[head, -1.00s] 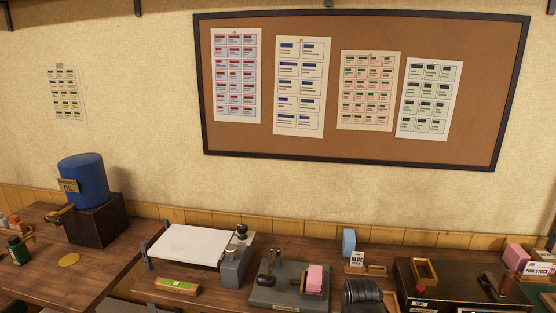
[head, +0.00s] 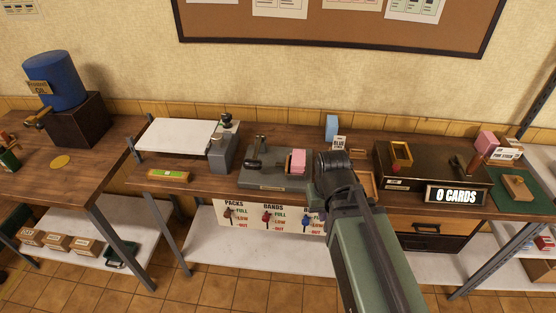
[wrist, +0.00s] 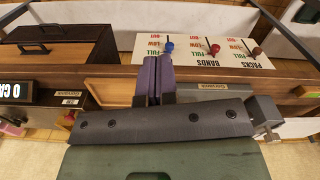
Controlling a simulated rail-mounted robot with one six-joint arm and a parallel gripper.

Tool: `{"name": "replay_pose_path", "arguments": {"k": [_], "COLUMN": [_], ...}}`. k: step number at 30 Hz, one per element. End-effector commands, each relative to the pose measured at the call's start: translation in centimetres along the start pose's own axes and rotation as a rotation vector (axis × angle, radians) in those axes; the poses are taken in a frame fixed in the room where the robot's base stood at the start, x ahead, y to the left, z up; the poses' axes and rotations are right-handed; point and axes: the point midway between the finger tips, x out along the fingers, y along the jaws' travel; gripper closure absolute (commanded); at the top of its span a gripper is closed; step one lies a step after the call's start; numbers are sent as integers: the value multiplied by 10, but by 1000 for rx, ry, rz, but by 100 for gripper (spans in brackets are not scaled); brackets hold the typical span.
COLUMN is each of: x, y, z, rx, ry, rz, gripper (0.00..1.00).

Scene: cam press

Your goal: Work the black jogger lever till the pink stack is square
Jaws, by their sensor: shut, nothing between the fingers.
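The jogger (head: 262,181) is a grey base on the wooden bench in the head view. Its black lever (head: 254,163) stands at the left of the base, with its knob low at the front. The pink stack (head: 298,162) sits in a holder at the base's right; its squareness is too small to judge. My gripper shows in the wrist view (wrist: 158,80) with its dark purple fingers shut together and empty. In the head view my arm's end is just right of the pink stack, apart from the lever; the fingertips are hidden there.
A grey device with a white board (head: 178,134) stands left of the jogger. A blue block (head: 332,127) is behind it. A dark box (head: 425,165) and a "0 CARDS" sign (head: 457,195) are to the right. Coloured knobs on a label panel (head: 268,216) hang below the bench.

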Motion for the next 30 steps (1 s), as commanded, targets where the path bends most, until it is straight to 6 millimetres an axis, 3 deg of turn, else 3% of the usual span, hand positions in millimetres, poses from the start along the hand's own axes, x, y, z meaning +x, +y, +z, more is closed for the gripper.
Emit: {"name": "replay_pose_path", "arguments": {"k": [8,18,21,24,30], "x": [-30,-49,-49,-48,-48], "y": [-72,-170,-184,-186,-184], "z": [-109,-241,-271,-286,-281], "rx": [-223,-727,-877,-1023,-1118], "ry": [-9,-48,-63,-81,-89], "rz": [16,49,57,58,55], "gripper": [100,100,100,100,100]}}
